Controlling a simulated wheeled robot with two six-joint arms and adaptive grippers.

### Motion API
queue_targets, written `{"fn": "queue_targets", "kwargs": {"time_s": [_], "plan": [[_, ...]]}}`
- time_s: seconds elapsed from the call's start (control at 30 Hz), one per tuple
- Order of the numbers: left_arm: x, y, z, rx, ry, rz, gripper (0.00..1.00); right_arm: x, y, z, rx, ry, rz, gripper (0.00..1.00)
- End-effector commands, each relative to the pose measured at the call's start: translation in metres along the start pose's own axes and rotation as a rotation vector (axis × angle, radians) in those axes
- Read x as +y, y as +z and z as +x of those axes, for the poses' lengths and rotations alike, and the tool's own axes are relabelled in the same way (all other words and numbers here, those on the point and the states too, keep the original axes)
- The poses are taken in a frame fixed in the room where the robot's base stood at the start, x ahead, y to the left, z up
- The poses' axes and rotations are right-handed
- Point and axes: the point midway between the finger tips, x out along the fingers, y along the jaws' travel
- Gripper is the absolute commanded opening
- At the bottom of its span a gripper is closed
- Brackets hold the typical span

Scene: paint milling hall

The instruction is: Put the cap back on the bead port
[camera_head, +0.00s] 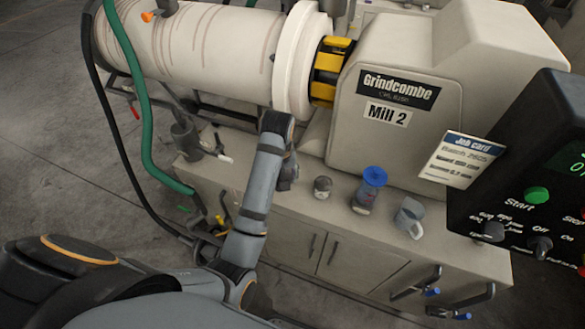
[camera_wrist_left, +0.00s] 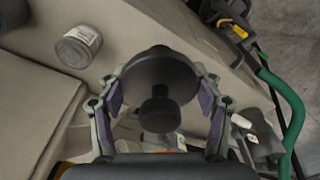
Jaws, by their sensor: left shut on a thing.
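The dark round cap (camera_wrist_left: 160,75) with a knob shows in the left wrist view, in front of the left gripper. My left gripper (camera_wrist_left: 160,100) has its purple-padded fingers on either side of the cap and is shut on it. In the head view the arm rises from the lower left and bends down at the bench's back edge. The gripper there is mostly hidden by the arm, and the cap is not clear. The mill's pale drum (camera_head: 200,45) lies at the top left. I cannot make out the open bead port. My right gripper is not in view.
A small grey tin (camera_head: 322,186) stands on the bench (camera_head: 300,225) and shows in the left wrist view (camera_wrist_left: 78,46). A green hose (camera_head: 140,95) hangs left. A control panel (camera_head: 530,170) stands right.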

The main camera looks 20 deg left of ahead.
Motion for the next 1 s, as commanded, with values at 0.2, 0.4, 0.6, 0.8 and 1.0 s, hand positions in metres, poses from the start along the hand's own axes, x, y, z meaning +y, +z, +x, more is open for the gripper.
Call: {"fn": "queue_targets", "kwargs": {"time_s": [0.2,0.4,0.6,0.8,1.0], "plan": [[-0.022,0.017,-0.020,0.001,-0.001,0.000,0.21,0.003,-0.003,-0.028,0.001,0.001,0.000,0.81],[-0.025,0.021,-0.014,0.002,0.000,0.001,0.21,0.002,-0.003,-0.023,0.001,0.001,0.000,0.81],[-0.024,0.021,-0.015,0.002,0.000,0.000,0.21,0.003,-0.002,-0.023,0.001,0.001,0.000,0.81],[-0.024,0.021,-0.015,0.002,0.001,0.000,0.21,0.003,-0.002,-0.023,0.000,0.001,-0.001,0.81],[-0.024,0.021,-0.015,0.002,0.001,0.000,0.21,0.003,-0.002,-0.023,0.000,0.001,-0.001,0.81]]}}
